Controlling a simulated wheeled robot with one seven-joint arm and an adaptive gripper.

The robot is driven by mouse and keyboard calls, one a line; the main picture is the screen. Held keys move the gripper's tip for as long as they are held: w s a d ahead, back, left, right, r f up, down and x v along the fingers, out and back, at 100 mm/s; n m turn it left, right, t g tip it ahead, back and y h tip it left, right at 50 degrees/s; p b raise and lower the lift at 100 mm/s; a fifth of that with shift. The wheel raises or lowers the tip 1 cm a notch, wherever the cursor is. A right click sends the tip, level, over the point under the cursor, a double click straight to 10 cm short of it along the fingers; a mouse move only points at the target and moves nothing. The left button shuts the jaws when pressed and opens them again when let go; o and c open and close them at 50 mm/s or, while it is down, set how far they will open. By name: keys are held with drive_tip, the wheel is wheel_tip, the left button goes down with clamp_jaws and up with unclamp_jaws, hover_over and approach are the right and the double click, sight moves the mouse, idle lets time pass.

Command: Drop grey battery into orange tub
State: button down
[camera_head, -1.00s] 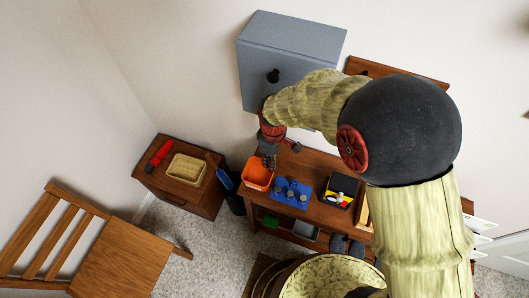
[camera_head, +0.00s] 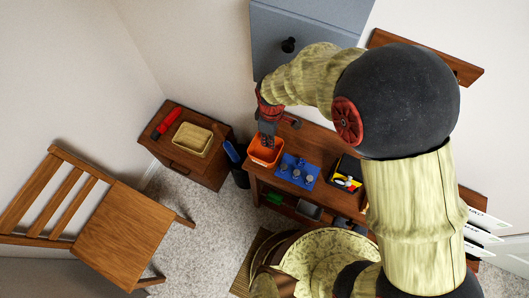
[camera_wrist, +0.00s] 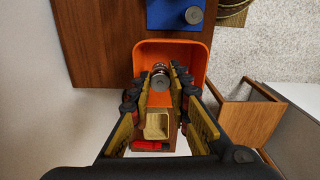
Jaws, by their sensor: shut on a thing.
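My gripper (camera_head: 267,139) is over the orange tub (camera_head: 262,160) at the left end of the wooden table. In the wrist view my gripper (camera_wrist: 160,84) is shut on a small round grey battery (camera_wrist: 160,70), seen nearly end-on between the fingertips. The orange tub (camera_wrist: 198,62) lies directly behind the battery there, and its walls show around the fingertips. I cannot tell how high the battery is above the tub's floor. The head view hides the battery behind my fingers.
A black-and-yellow box (camera_head: 347,174) stands further right. A grey cabinet (camera_head: 310,40) hangs above. A side table left holds a tan basket (camera_head: 192,139) and a red object (camera_head: 168,122). A chair (camera_head: 125,235) stands front left.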

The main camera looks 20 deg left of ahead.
drive_tip(key=shift+f, duration=0.3)
drive_tip(key=c, duration=1.7)
unclamp_jaws()
drive_tip(key=shift+o, duration=0.6)
drive_tip(key=shift+r, duration=0.1)
wheel_tip(320, 180, up, 7)
drive_tip(key=shift+r, duration=0.2)
